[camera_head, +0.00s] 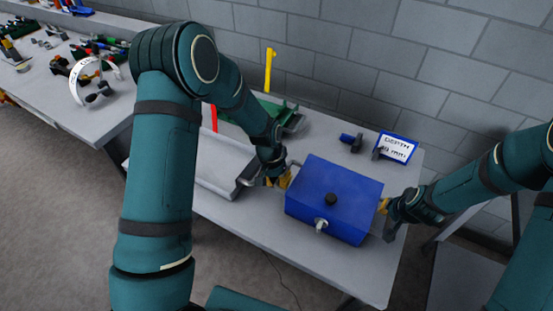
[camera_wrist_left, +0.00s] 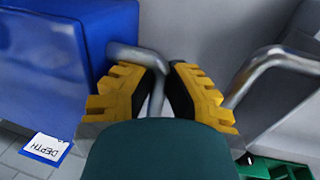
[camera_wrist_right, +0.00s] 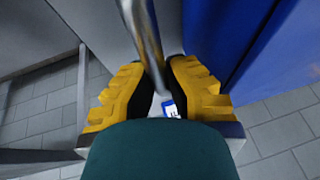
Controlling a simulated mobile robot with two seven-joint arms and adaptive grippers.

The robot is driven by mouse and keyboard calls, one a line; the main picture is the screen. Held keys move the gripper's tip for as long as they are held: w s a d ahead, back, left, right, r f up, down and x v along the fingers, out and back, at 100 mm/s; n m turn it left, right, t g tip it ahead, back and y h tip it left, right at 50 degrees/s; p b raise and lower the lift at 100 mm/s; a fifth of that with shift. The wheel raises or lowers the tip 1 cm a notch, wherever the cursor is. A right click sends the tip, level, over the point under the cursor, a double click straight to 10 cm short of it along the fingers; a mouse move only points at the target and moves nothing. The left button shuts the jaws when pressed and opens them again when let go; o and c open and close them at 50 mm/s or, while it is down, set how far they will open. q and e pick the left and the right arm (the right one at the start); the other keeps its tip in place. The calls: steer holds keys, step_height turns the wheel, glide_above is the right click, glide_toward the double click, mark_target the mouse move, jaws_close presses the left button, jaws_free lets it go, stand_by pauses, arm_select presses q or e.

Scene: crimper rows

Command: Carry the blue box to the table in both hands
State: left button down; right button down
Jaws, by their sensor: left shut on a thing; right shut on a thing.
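The blue box (camera_head: 331,187) has a black knob on its lid and a metal fitting on its front. It is over the right part of the grey table (camera_head: 270,235); I cannot tell whether it touches the top. My left gripper (camera_head: 285,179) is at its left side, shut on a metal bar handle (camera_wrist_left: 152,62) in the left wrist view. My right gripper (camera_head: 383,206) is at its right side, shut on the metal handle (camera_wrist_right: 141,32) there, as the right wrist view shows. The box looks about level. The handles are mostly hidden in the head view.
A grey tray (camera_head: 205,172) with its own bar handle lies left of the box, close to my left gripper. Behind are a green tool (camera_head: 290,118), a dark blue-ended tool (camera_head: 351,142) and a "DEPTH" sign (camera_head: 396,147). Another bench (camera_head: 50,90) holds several tools.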

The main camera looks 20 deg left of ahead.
arm_select(q)
steer(key=shift+d+f, duration=0.1)
steer(key=shift+f, duration=0.1)
arm_select(e)
steer(key=shift+w+f, duration=0.1)
steer(key=shift+f, duration=0.1)
arm_select(q)
steer(key=c, duration=1.1)
jaws_free()
arm_select(e)
steer(key=c, duration=1.1)
jaws_free()
steer(key=shift+c, duration=0.2)
arm_select(q)
steer(key=shift+r, duration=0.1)
arm_select(e)
steer(key=shift+r, duration=0.1)
arm_select(q)
steer(key=shift+r, duration=0.1)
step_height(320, 180, up, 12)
steer(key=a, duration=0.2)
steer(key=shift+w+a+f, duration=0.2)
arm_select(e)
steer(key=v, duration=1.2)
steer(key=shift+s, duration=0.2)
